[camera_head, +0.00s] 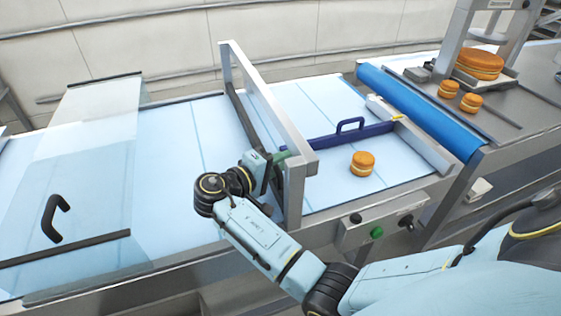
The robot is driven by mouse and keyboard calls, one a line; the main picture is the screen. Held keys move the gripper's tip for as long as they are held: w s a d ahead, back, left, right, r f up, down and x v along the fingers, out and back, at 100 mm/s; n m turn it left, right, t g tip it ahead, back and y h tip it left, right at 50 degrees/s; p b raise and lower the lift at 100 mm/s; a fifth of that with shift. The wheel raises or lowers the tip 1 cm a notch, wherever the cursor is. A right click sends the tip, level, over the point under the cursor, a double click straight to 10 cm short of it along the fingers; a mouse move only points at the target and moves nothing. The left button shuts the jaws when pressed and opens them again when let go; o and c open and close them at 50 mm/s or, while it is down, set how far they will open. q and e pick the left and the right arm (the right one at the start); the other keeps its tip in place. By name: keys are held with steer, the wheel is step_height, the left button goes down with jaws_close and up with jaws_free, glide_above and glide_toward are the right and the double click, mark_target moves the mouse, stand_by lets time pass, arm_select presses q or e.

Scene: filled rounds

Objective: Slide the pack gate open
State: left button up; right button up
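A dark blue bar with a raised loop handle (350,125), which looks like the pack gate, lies across the right part of the pale blue belt. Its right end, with a yellow mark, is at a grey metal rail (408,136). One filled round (362,163) sits on the belt on the near side of the bar. My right gripper (279,161) is at the frame's left side, left of the bar and apart from its handle. The frame post partly hides its fingers, so its opening is unclear. My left gripper is out of view.
An upright metal frame (262,95) spans the belt. A clear cover with a black handle (55,219) is at left. A control box with a green button (376,232) is on the front. A blue roller (420,108) and several more rounds (479,65) are at right.

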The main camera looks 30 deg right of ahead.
jaws_close()
step_height(320, 180, up, 4)
steer(key=p, duration=0.3)
steer(key=shift+f, duration=0.1)
jaws_free()
